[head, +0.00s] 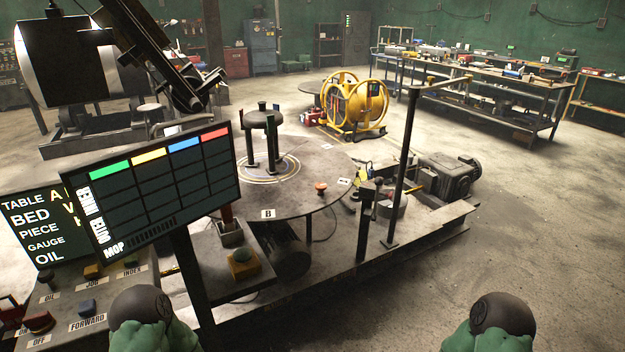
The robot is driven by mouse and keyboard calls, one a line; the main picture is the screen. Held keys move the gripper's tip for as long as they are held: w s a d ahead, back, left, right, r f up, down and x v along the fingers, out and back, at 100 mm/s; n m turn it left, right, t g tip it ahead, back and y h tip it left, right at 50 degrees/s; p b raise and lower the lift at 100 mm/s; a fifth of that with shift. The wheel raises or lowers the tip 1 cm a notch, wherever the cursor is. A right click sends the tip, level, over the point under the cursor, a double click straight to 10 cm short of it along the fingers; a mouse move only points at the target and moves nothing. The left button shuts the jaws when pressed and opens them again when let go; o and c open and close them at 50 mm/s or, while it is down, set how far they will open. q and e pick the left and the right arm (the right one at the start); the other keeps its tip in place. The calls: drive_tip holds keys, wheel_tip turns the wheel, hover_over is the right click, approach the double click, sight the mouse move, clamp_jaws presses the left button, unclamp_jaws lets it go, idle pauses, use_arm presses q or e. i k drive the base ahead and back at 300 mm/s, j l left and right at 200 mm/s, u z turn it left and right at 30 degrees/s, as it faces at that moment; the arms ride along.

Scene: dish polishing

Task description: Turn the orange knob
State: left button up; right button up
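A small orange knob (320,187) stands near the front right edge of a round grey table (300,205) in the head view. It sits between a plate marked B (268,213) and a small plate (343,181) to its right, whose marking is too small to read surely. Nothing touches the knob. Its exact pointing direction is too small to tell. Green and dark brown parts of my arms show at the bottom left and bottom right. Neither my left nor my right gripper shows in the view.
A dark screen (160,190) and a control panel with buttons (85,300) stand at the left. A dark upright post (402,165) rises right of the knob. Open floor lies at the right.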

sight(320, 186)
drive_tip(key=z, duration=0.45)
drive_tip(key=i+z, duration=0.1)
drive_tip(key=z, duration=0.8)
drive_tip(key=i+z, duration=0.1)
drive_tip(key=z, duration=0.85)
drive_tip(key=i+z, duration=0.1)
drive_tip(key=z, duration=0.35)
drive_tip(key=j+z, duration=0.15)
drive_tip(key=z, duration=0.3)
drive_tip(key=i+j+z, duration=0.1)
drive_tip(key=j+z, duration=0.15)
drive_tip(key=j, duration=0.15)
drive_tip(key=j+z, duration=0.25)
drive_tip(key=j, duration=0.15)
drive_tip(key=j+u, duration=0.5)
drive_tip(key=i+j+u, duration=0.2)
drive_tip(key=j+u, duration=0.25)
drive_tip(key=j, duration=0.2)
